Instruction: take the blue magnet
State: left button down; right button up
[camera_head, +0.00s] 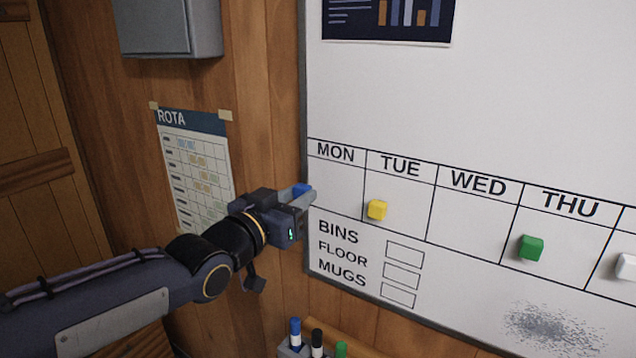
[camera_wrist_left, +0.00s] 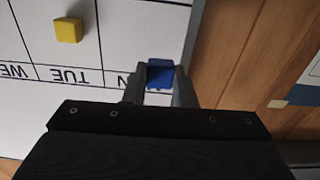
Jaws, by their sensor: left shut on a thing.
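The blue magnet (camera_head: 301,189) is at the left edge of the whiteboard, by the MON box. In the left wrist view the blue magnet (camera_wrist_left: 160,73) sits between the two fingers. My left gripper (camera_head: 304,196) reaches in from the left and is shut on it; it also shows in the left wrist view (camera_wrist_left: 159,82). I cannot tell whether the magnet still touches the board. My right gripper is in neither view.
The whiteboard (camera_head: 480,110) carries a yellow magnet (camera_head: 377,210) under TUE, a green magnet (camera_head: 531,248) under THU and a white magnet (camera_head: 626,266) at the right edge. A ROTA sheet (camera_head: 195,165), a grey box (camera_head: 170,27) and marker pens (camera_head: 317,342) are nearby.

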pick_arm(q)
jog(key=shift+s+a+r+p, duration=0.35)
jog(key=shift+s+a+r, duration=0.25)
jog(key=shift+s, duration=0.15)
jog(key=shift+s+a+r+p, duration=0.35)
jog(key=shift+s+p, duration=0.15)
jog(key=shift+s, duration=0.05)
jog(key=shift+s+a+r+p, duration=0.35)
jog(key=shift+s+p, duration=0.1)
jog(key=shift+s, duration=0.05)
